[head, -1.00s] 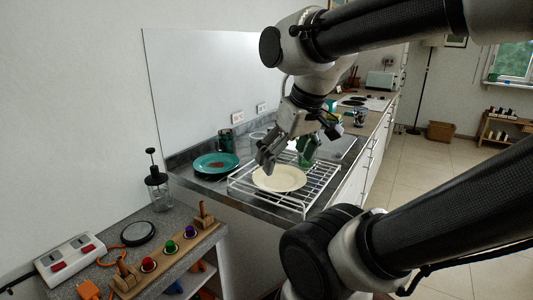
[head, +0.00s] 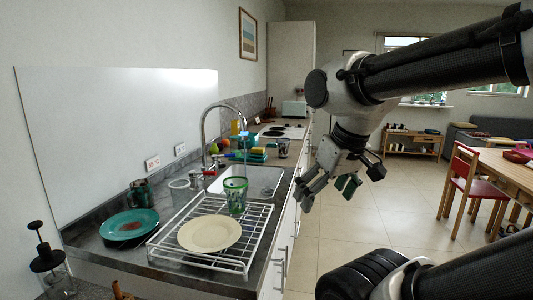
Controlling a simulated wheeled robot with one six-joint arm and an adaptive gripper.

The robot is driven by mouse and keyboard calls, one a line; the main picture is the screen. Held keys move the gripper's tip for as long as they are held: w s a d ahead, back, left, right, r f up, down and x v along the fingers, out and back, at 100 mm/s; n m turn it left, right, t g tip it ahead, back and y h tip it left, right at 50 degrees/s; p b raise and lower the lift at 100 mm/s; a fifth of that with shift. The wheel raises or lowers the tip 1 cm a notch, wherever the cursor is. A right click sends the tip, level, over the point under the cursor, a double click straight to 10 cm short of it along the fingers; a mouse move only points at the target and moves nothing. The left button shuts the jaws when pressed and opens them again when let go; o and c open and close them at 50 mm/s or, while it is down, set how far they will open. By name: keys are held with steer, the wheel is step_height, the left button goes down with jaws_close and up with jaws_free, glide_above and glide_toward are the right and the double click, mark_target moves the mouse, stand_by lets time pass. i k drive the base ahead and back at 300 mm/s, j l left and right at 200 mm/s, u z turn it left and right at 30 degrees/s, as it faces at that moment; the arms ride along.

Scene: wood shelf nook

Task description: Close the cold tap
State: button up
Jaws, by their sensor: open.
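A tall curved chrome tap (head: 204,125) stands at the back of the sink (head: 262,178) on the counter. A small red part (head: 210,172) shows near its base. Blue bits show to its right, but they are too small to tell whether one is the cold handle or how it is turned. My gripper (head: 326,194) is open and empty, pointing down. In the picture it is right of the sink, over the floor beyond the counter's front edge, and apart from the tap.
A white wire rack (head: 253,247) with a cream plate (head: 210,233) and a green patterned glass (head: 235,195) stands in front of the sink. A teal plate (head: 129,224) lies left. Colourful items (head: 246,146) crowd behind the tap. Open floor lies right, with a red chair (head: 460,190).

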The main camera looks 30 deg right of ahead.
mark_target(214, 158)
steer(key=z, duration=0.25)
steer(key=l, duration=0.4)
steer(key=k+l+u, duration=0.1)
steer(key=l, duration=0.3)
steer(key=i+l+u, duration=0.2)
steer(key=l, duration=0.6)
steer(key=l+u, duration=0.2)
steer(key=l, duration=0.55)
steer(key=i+l+u, duration=0.1)
steer(key=l, duration=0.2)
steer(key=i+l+u, duration=0.2)
steer(key=i+l, duration=0.15)
steer(key=l, duration=0.25)
steer(key=i+l+u, duration=0.15)
steer(key=l, duration=0.15)
steer(key=i+l+u, duration=0.1)
steer(key=i, duration=0.25)
steer(key=i+l+u, duration=0.1)
steer(key=i, duration=0.3)
